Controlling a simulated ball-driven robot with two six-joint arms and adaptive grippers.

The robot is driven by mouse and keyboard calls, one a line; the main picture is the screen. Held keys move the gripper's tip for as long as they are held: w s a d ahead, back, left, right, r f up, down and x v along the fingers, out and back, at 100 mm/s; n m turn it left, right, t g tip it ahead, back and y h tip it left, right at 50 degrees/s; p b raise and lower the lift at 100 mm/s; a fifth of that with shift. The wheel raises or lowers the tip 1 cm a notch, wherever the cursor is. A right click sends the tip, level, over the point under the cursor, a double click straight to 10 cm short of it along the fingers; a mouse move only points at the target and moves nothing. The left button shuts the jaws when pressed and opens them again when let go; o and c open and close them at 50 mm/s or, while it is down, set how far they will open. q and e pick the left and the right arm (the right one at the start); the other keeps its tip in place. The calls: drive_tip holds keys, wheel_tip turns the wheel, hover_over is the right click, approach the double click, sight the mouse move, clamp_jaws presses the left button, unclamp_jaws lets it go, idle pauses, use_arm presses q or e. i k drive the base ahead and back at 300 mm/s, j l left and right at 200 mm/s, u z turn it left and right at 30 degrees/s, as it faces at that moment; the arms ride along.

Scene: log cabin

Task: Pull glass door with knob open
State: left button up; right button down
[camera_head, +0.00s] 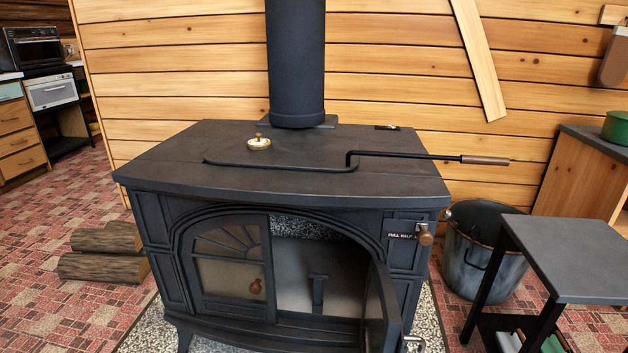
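A black stove (290,165) stands in the middle of the camera_head view. Its left glass door (232,262), with a fan-shaped pane at the top, sits flush in the front and looks shut. A small wooden knob (256,286) is on the lower right part of this door. The right door (382,310) is swung outward, seen nearly edge-on, with a metal handle (413,344) at the bottom edge of the view. The stove's interior shows through that right opening. Neither of my grippers is in view.
A poker (400,155) and a brass-coloured gauge (259,143) rest on the stove top. A metal bucket (485,250) and a dark small table (575,255) stand at the right. Logs (105,266) lie at the left. Tiled floor is free at lower left.

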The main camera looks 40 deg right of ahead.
sight(224, 284)
drive_tip(key=l+z, duration=0.4)
drive_tip(key=l, duration=1.2)
